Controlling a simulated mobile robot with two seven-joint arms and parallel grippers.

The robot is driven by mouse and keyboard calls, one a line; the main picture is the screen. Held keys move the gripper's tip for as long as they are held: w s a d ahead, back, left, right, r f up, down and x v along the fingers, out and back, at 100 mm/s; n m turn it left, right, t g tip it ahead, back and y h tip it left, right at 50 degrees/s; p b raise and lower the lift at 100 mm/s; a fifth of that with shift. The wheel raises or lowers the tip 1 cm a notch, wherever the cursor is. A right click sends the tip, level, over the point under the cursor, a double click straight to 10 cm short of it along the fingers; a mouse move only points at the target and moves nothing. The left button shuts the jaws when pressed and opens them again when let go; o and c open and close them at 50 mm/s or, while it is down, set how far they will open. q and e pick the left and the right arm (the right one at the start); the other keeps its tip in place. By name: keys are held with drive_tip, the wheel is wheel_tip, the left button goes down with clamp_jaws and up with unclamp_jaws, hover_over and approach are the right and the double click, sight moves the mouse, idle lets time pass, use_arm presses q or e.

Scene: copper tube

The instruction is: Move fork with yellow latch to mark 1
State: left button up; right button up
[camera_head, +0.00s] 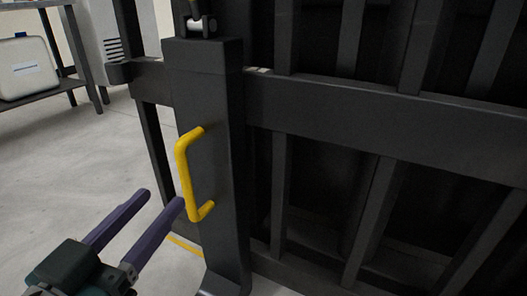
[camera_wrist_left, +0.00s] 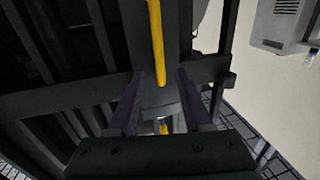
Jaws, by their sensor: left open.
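The dark fork (camera_head: 205,100) stands upright as a thick post in the middle of the head view. A yellow C-shaped latch handle (camera_head: 183,170) is fixed to its face. My left gripper (camera_head: 162,198) is open and empty just left of the handle's lower part, its two purple fingers pointing at the post. In the left wrist view, the yellow handle (camera_wrist_left: 156,45) lies in line with the gap between the fingers of my left gripper (camera_wrist_left: 160,85), ahead of them. I cannot tell whether a finger touches the handle. No numbered mark is readable. My right gripper is not in view.
A dark barred frame (camera_head: 380,110) fills the right side behind the post. A yellow strip (camera_head: 184,244) lies on the grey floor by the post's foot. A shelf with a white case (camera_head: 27,68) stands at the back left. The floor (camera_head: 75,150) at left is clear.

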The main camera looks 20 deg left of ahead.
sight(182, 176)
use_arm(q)
drive_tip(key=w, duration=0.2)
drive_tip(key=w+b, duration=0.1)
drive_tip(key=w, duration=0.2)
drive_tip(key=w+b, duration=0.1)
drive_tip(key=w, duration=0.2)
drive_tip(key=shift+a, duration=0.4)
drive_tip(key=shift+s, duration=0.1)
clamp_jaws()
idle(0.7)
